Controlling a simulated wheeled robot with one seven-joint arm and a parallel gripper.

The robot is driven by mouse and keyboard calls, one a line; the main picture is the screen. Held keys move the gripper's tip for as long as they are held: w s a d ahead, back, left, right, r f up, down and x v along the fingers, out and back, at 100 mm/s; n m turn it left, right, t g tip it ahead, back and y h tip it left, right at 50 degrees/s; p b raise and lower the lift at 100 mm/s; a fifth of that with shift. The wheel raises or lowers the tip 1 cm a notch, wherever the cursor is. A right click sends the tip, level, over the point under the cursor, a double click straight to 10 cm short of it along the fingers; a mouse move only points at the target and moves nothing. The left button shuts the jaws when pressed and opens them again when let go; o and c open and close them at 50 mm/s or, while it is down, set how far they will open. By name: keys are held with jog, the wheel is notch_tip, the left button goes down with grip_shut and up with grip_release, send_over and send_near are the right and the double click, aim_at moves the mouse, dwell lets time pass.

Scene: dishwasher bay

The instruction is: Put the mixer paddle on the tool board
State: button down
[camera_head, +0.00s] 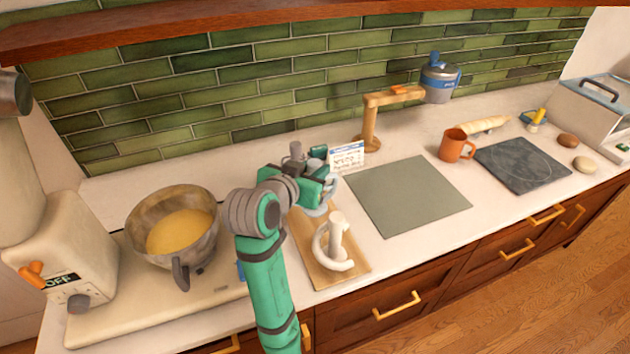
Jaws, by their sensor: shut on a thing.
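My gripper (324,178) is shut on the mixer paddle (320,210), a pale grey piece mostly hidden behind the gripper and my wrist. The paddle shows just below the jaws, over the far end of the wooden tool board (343,277). I cannot tell whether it touches the board. A white, curved dough hook (337,242) with an upright stem stands on the near part of the board.
The stand mixer (70,250), marked OFF, and a metal bowl of yellow batter (198,262) are left. A grey-green mat (408,195) lies right of the board, with an orange mug (452,146) and dark slab (522,165) beyond. A small card (347,156) stands behind.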

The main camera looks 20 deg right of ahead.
jog(key=shift+w+d+f, duration=0.2)
jog(key=shift+w+f, duration=0.75)
jog(key=shift+f, duration=0.15)
jog(key=f, duration=0.3)
jog(key=shift+w+f, duration=0.15)
jog(key=shift+w, duration=0.15)
jog(key=shift+a+f, duration=0.1)
jog(key=shift+a, duration=0.05)
jog(key=shift+s+d, duration=0.2)
jog(key=shift+d, duration=0.2)
jog(key=c, duration=1.4)
grip_release()
jog(key=shift+a+f, duration=0.1)
jog(key=shift+a, duration=0.1)
jog(key=shift+s+a+r, duration=0.1)
jog(key=shift+a+r, duration=0.1)
jog(key=shift+r, duration=0.05)
jog(key=v, duration=1.1)
jog(key=shift+s, duration=0.25)
